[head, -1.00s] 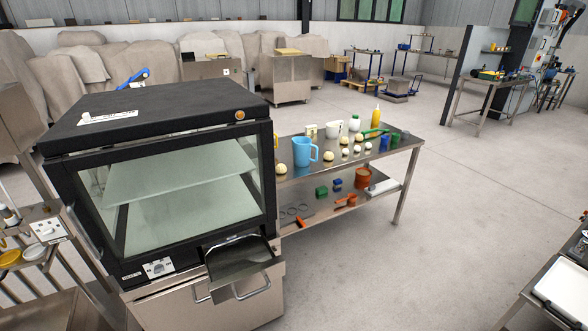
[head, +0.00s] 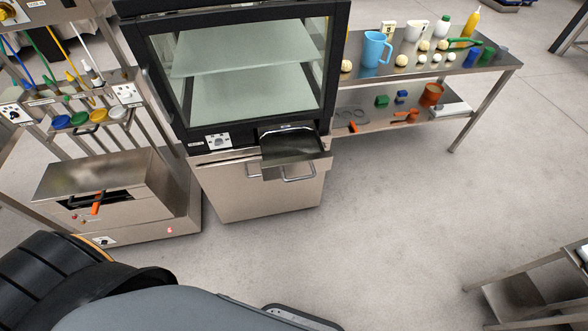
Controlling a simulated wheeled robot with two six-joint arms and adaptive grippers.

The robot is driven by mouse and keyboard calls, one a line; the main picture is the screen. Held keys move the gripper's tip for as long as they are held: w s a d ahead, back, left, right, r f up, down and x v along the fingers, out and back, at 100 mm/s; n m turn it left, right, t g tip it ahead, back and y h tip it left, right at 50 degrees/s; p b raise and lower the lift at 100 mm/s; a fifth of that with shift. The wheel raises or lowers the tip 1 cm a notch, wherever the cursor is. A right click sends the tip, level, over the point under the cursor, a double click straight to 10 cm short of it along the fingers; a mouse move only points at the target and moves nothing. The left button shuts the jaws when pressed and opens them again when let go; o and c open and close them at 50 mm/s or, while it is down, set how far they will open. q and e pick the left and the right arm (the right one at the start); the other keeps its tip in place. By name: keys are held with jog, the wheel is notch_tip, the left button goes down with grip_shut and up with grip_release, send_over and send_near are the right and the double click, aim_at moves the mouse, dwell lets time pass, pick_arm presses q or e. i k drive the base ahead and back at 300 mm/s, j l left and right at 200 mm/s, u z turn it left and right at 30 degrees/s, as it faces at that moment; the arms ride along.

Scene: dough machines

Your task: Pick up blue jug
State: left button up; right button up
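The blue jug (head: 375,49) stands upright on the top of a steel table (head: 497,62), near its left end and beside the glass-fronted cabinet. Its handle points to the right. Dough balls lie near it, and a white jug (head: 416,29) stands behind it to the right. Nothing holds the blue jug. Neither of my grippers shows in the head view; only parts of my own body show at the lower left.
A black cabinet (head: 236,140) with an open steel tray (head: 292,146) sticking out stands left of the table. A steel machine (head: 107,192) stands further left. Another steel table (head: 527,285) is at the lower right. The floor between is clear.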

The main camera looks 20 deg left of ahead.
aim_at(374, 43)
jog(key=i+u, duration=0.4)
jog(key=i+l+u, duration=0.25)
jog(key=u, duration=0.15)
jog(key=i+l+u, duration=0.35)
jog(key=j, duration=0.1)
